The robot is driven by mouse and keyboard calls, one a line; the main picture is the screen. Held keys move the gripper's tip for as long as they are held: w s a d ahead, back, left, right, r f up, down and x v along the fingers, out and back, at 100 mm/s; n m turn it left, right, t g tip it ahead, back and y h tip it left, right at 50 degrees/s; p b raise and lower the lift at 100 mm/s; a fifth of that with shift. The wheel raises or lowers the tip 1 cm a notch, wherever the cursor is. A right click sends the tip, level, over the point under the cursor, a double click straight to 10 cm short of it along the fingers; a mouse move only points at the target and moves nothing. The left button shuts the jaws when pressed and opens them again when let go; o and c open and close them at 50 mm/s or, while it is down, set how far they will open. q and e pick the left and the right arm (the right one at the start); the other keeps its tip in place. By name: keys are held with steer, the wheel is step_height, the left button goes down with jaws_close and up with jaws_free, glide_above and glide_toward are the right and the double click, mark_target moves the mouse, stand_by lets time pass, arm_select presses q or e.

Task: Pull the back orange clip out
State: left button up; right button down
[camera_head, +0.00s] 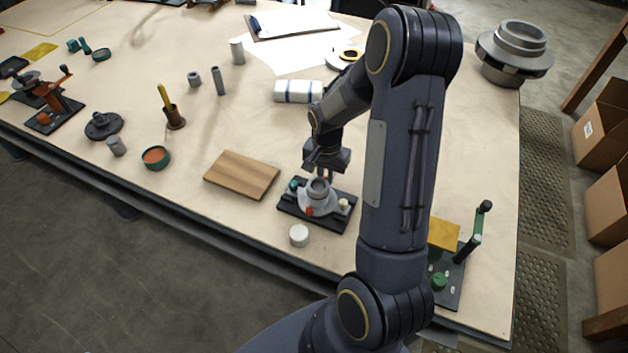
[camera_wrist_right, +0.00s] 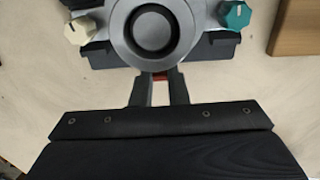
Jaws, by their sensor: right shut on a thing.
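The grey split casing (camera_head: 316,198) with its round opening sits on a black base plate (camera_head: 326,221). A green knob (camera_head: 293,185) is on its left and a cream knob (camera_head: 343,203) on its right. The front orange clip (camera_head: 309,211) shows on the near side. My right gripper (camera_head: 324,174) is at the casing's far side, pointing down. In the right wrist view its fingers (camera_wrist_right: 160,80) are shut on the back orange clip (camera_wrist_right: 161,74), mostly hidden between the tips, close against the casing (camera_wrist_right: 153,28). My left gripper is not in view.
A wooden board (camera_head: 241,175) lies left of the base plate, and a white round cap (camera_head: 299,236) stands in front. A white-and-blue roll (camera_head: 298,91) lies behind. A fixture with a green crank (camera_head: 474,235) stands at right. The table left of the board's front is clear.

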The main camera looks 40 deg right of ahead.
steer(key=shift+w+d, duration=0.1)
steer(key=shift+d, duration=0.25)
steer(key=c, duration=1.4)
jaws_free()
step_height(320, 180, up, 8)
